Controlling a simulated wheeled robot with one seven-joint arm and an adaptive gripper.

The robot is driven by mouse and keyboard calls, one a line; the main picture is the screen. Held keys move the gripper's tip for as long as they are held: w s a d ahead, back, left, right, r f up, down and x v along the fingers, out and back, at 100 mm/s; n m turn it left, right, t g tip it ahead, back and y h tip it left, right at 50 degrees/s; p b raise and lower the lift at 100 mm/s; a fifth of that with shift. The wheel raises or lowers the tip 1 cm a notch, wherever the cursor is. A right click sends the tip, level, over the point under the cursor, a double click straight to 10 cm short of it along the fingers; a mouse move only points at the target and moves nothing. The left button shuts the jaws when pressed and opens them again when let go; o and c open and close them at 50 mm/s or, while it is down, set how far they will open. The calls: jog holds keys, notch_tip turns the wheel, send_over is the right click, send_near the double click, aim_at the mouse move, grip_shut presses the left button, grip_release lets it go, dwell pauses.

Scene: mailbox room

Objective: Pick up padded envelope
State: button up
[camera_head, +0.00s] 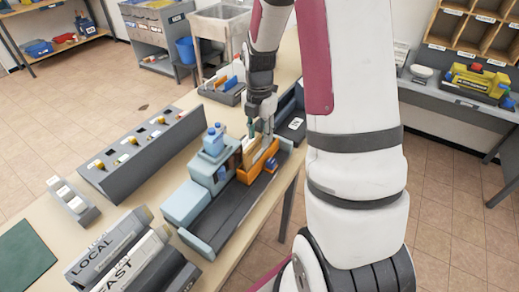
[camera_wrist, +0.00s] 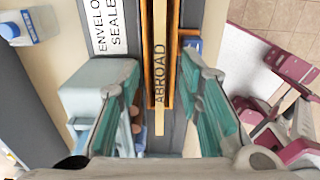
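My gripper (camera_head: 262,130) points down over the grey sealing machine (camera_head: 210,215) on the table. In the wrist view its two teal fingers (camera_wrist: 158,80) are spread, with gaps to the things between them. Between them is a narrow tan strip lettered ABROAD (camera_wrist: 160,75), framed by a thin orange holder (camera_wrist: 174,70). In the head view this orange holder (camera_head: 248,174) stands upright on the machine, just below my gripper. I cannot pick out a padded envelope for certain; it may be the tan piece in the holder. Fingertip contact is unclear.
A blue-capped bottle (camera_head: 213,142) stands on the machine's left part. A long dark sorting rack (camera_head: 140,158) and LOCAL and FAST bins (camera_head: 105,250) are on the table. A grey tray (camera_head: 222,90) lies behind my gripper. A small blue item (camera_head: 271,165) sits beside the holder.

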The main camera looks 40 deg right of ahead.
aim_at(259, 150)
jog(key=shift+f, duration=2)
grip_shut()
